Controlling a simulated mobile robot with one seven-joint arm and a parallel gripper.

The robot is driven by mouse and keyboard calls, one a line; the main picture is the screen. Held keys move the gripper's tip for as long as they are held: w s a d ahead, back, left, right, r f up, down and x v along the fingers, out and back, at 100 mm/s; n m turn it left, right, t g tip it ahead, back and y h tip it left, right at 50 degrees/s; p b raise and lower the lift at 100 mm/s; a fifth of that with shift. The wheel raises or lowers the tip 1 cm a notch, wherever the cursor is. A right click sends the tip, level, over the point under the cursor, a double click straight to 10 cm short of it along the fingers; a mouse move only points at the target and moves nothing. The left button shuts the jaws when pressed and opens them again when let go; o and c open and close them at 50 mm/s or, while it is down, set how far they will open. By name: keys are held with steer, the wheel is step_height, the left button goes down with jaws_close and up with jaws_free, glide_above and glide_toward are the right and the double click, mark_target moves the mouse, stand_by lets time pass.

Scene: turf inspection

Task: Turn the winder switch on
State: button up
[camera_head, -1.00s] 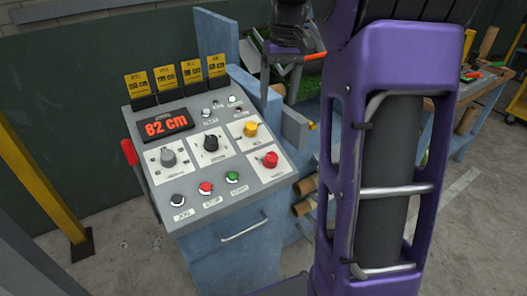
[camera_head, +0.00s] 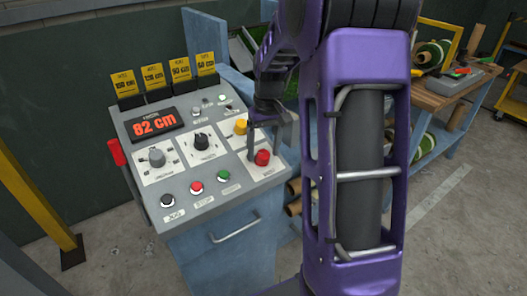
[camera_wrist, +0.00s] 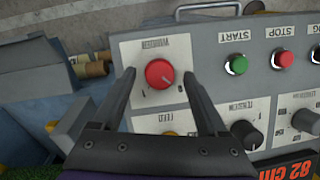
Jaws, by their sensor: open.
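The winder switch is a round red knob (camera_head: 262,158) on a white plate at the right front of the grey control panel (camera_head: 222,196). In the wrist view the red knob (camera_wrist: 160,74) sits under the label "WINDER", which appears upside down. A pale pointer mark shows near its lower right edge. My gripper (camera_head: 270,150) is over the knob, jaws pointing down at the panel. In the wrist view my gripper (camera_wrist: 160,75) is open, one finger on each side of the knob, with visible gaps. Whether the fingertips reach the knob's height is unclear.
A yellow knob (camera_head: 241,126) sits close behind the red one. Black knobs, a green button (camera_head: 223,176) and a red button (camera_head: 196,188) are to the left. The display (camera_head: 154,124) reads 82 cm. A workbench (camera_head: 452,95) stands at the right.

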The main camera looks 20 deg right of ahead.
steer(key=shift+f, duration=0.25)
jaws_close()
